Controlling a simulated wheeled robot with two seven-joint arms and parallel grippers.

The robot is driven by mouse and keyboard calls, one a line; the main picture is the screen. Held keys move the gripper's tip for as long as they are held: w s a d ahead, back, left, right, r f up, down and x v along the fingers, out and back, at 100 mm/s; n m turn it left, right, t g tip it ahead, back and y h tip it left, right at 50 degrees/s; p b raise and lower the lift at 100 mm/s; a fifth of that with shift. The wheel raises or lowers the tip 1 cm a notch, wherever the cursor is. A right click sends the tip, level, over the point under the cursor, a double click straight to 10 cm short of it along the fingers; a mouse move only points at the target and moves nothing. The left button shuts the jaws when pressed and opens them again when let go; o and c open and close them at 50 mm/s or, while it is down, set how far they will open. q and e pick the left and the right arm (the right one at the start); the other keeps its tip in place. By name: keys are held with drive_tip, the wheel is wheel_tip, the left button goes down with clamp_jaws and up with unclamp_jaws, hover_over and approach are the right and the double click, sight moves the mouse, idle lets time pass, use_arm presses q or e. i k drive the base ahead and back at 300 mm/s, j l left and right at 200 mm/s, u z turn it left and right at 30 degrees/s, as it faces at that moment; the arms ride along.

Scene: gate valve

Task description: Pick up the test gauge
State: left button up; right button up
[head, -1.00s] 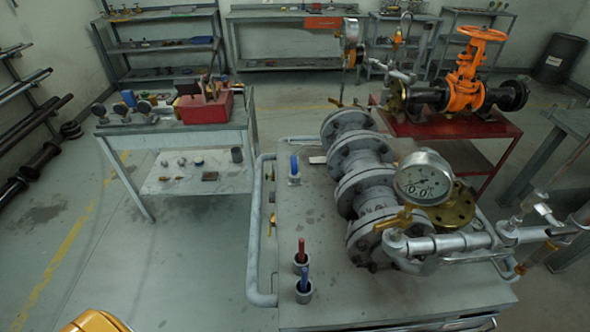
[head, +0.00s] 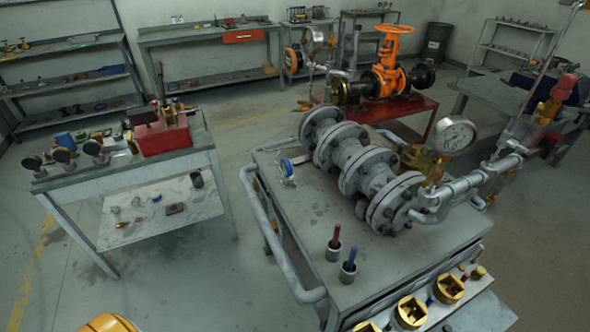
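A large round white-faced dial gauge (head: 453,135) stands upright on the pipe assembly at the right of the central bench. Several smaller dark-backed gauges, one of them a left-hand gauge (head: 32,162), stand in a row on the left table. Another gauge (head: 307,38) is at the back, beside the orange valve. I cannot tell which of these is the test gauge. Neither of my grippers shows; only a yellow rounded part, which seems to be mine, enters at the bottom left edge.
The grey central bench (head: 290,205) carries a flanged grey pipe body (head: 355,165) and two cups with red and blue handles. A red toolbox (head: 163,138) sits on the left table (head: 75,185). Clear floor lies between table and bench.

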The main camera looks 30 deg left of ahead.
sight(286, 167)
drive_tip(key=j+z, duration=0.3)
drive_tip(key=j, duration=0.35)
drive_tip(key=j+z, duration=0.35)
drive_tip(key=j, duration=0.3)
drive_tip(key=k+j+z, duration=0.1)
drive_tip(key=j+z, duration=0.2)
drive_tip(key=j, duration=0.3)
drive_tip(key=j+z, duration=0.2)
drive_tip(key=j, duration=0.2)
drive_tip(key=j+z, duration=0.2)
drive_tip(key=j, duration=0.25)
drive_tip(key=k+j+z, duration=0.2)
drive_tip(key=j, duration=0.2)
drive_tip(key=j+z, duration=0.15)
drive_tip(key=j, duration=0.25)
drive_tip(key=k+j+z, duration=0.2)
drive_tip(key=j, duration=0.2)
drive_tip(key=j+z, duration=0.2)
drive_tip(key=j, duration=0.2)
drive_tip(key=k+j+z, duration=0.2)
drive_tip(key=j, duration=0.15)
